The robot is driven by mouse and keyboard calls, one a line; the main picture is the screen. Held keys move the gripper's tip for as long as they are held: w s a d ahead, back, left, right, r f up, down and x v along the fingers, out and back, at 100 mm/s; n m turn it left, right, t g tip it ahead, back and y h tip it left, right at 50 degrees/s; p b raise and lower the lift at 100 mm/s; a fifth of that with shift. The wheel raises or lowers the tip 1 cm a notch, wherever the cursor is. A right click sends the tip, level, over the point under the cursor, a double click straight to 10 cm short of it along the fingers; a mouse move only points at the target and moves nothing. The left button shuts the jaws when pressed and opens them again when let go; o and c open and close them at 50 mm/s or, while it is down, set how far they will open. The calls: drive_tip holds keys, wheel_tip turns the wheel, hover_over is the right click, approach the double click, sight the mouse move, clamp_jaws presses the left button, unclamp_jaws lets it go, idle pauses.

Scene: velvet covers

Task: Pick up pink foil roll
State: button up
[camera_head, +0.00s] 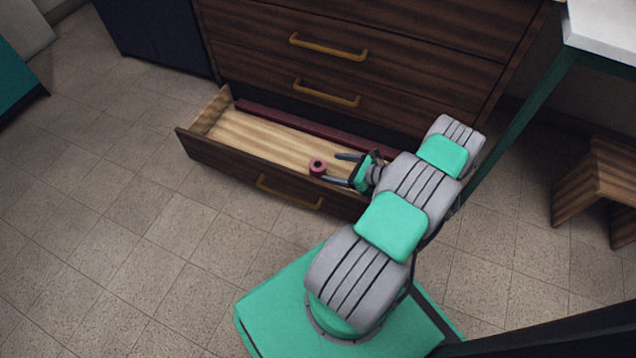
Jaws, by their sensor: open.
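The pink foil roll (317,167) is a small pink cylinder with a dark hole in its end. It is in the open bottom drawer (222,158) of a brown wooden dresser, near the drawer's front wall. My gripper (331,167) is open, with its two dark fingers pointing left over the drawer. The roll is just at the left of the fingertips, close to the nearer finger. I cannot tell whether they touch. My arm hides the right part of the drawer.
A long dark red strip (300,128) lies along the back of the drawer. The dresser's closed drawers (330,60) with brass handles rise behind. A wooden stool (597,190) and a white-topped table (603,25) stand at the right. The tiled floor at left is clear.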

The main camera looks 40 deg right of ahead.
sight(324, 167)
drive_tip(key=shift+w+f, duration=0.15)
drive_tip(key=shift+f, duration=0.4)
drive_tip(key=b+x, duration=0.2)
drive_tip(key=x, duration=0.5)
drive_tip(key=shift+a+r+b, duration=0.1)
drive_tip(key=shift+b, duration=0.3)
drive_tip(key=shift+r, duration=0.1)
drive_tip(key=c, duration=1.6)
